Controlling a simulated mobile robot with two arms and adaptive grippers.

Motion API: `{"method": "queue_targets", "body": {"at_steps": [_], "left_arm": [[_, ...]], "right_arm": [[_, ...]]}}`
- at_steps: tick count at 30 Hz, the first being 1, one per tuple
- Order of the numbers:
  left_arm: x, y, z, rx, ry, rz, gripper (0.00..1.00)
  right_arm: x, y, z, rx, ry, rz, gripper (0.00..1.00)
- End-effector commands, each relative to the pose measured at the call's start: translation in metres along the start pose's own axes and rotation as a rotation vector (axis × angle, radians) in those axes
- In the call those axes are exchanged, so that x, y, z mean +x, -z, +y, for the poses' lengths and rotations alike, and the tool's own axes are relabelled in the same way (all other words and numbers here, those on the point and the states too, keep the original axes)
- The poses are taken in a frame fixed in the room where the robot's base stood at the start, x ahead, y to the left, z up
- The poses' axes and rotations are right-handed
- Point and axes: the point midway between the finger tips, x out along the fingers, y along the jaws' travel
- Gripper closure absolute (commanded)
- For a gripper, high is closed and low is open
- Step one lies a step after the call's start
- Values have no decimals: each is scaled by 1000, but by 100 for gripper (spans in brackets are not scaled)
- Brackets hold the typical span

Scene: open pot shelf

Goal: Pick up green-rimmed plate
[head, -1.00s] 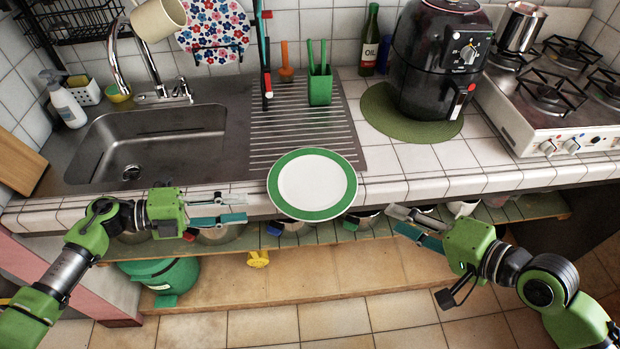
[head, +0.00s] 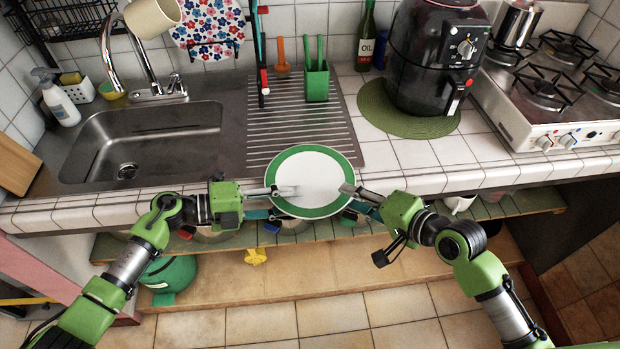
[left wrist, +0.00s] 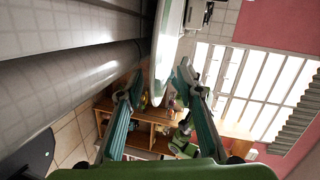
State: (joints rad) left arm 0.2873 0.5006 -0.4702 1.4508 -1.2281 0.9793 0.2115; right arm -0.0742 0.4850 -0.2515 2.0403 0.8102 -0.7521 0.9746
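The green-rimmed plate (head: 312,160) is white with a wide green rim. It lies at the front edge of the counter, its near part overhanging. My left gripper (head: 277,201) is at the plate's left rim, one finger above it and the teal-padded one lower. In the left wrist view, the plate (left wrist: 168,45) shows edge-on between the spread fingers of my left gripper (left wrist: 160,88), with gaps beside it. My right gripper (head: 352,197) is at the right rim, its upper fingertip over the plate and its other finger lower, partly hidden. Both are open.
The sink (head: 150,140) and ribbed drainboard (head: 285,132) are behind and left. A green utensil holder (head: 317,82), an air fryer (head: 435,60) on a green mat (head: 405,122), and a stove (head: 550,95) stand farther back. A shelf with pots (head: 330,230) runs below the counter edge.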

Motion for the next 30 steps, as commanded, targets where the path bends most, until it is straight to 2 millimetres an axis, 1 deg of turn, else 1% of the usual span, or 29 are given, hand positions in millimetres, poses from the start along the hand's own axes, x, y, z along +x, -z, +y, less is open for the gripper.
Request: {"method": "queue_targets", "body": {"at_steps": [1, 4, 14, 15, 17, 18, 30], "left_arm": [[5, 0, -1, 0, 2, 0, 67], [10, 0, -1, 0, 1, 0, 67], [12, 0, 0, 0, 0, 0, 67], [12, 0, 0, 0, 0, 0, 77], [12, 0, 0, 0, 0, 0, 93], [11, 0, 0, 0, 0, 0, 100], [11, 1, -2, -1, -1, 1, 100]], "right_arm": [[5, 0, -1, 0, 2, 0, 68], [10, 0, -1, -1, 1, 0, 68], [11, 0, 0, -1, 0, -1, 68], [11, 0, 0, -1, 0, -1, 79], [11, 0, 0, -1, 0, 0, 94], [11, 0, 0, -1, 0, 0, 100], [10, 0, -2, -5, 0, 0, 100]]}}
